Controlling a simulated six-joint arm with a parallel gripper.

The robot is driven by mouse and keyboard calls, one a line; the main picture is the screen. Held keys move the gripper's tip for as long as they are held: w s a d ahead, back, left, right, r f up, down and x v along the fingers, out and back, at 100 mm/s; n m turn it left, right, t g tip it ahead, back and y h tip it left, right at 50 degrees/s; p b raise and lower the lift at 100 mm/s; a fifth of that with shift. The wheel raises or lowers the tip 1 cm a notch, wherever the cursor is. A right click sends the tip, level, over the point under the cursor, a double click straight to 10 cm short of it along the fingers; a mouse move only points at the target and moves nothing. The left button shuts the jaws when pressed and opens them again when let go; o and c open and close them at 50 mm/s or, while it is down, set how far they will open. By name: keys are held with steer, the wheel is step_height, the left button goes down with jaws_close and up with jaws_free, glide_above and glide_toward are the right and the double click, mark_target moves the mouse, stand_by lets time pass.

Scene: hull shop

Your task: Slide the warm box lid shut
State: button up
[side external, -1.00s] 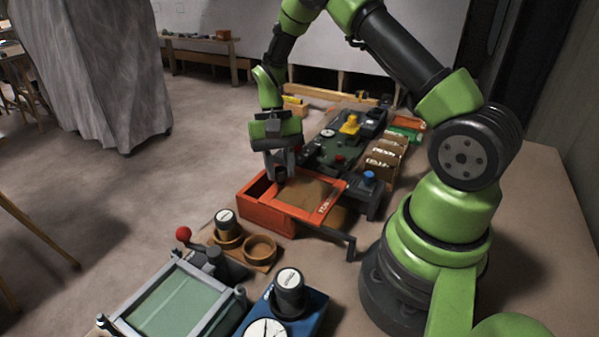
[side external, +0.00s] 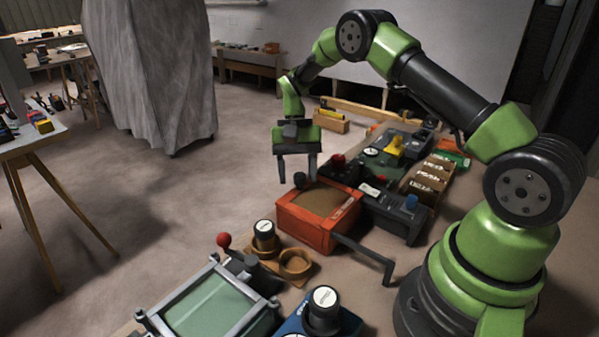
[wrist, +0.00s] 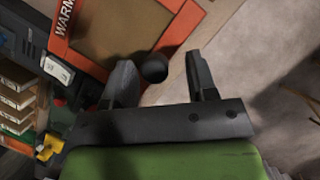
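The warm box (side external: 301,228) is an orange box on the bench in the side view. Its lid (side external: 322,201), an orange frame with a brown panel, lies over the box top, and no open gap shows in the side view. The lid's WARM label shows in the wrist view (wrist: 64,18). A dark round knob (side external: 299,180) stands at the lid's far edge; it also shows in the wrist view (wrist: 154,70). My gripper (side external: 297,176) is above that edge, its fingers spread.
A grey bent bar (side external: 365,256) extends from the box's right side. A wooden holder with cups (side external: 295,263) and a red-knobbed lever (side external: 224,240) stand in front. Dark equipment (side external: 393,208) and brown cartons (side external: 427,177) are to the right. Floor lies open at left.

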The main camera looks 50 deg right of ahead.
steer(key=v, duration=1)
stand_by(0.4)
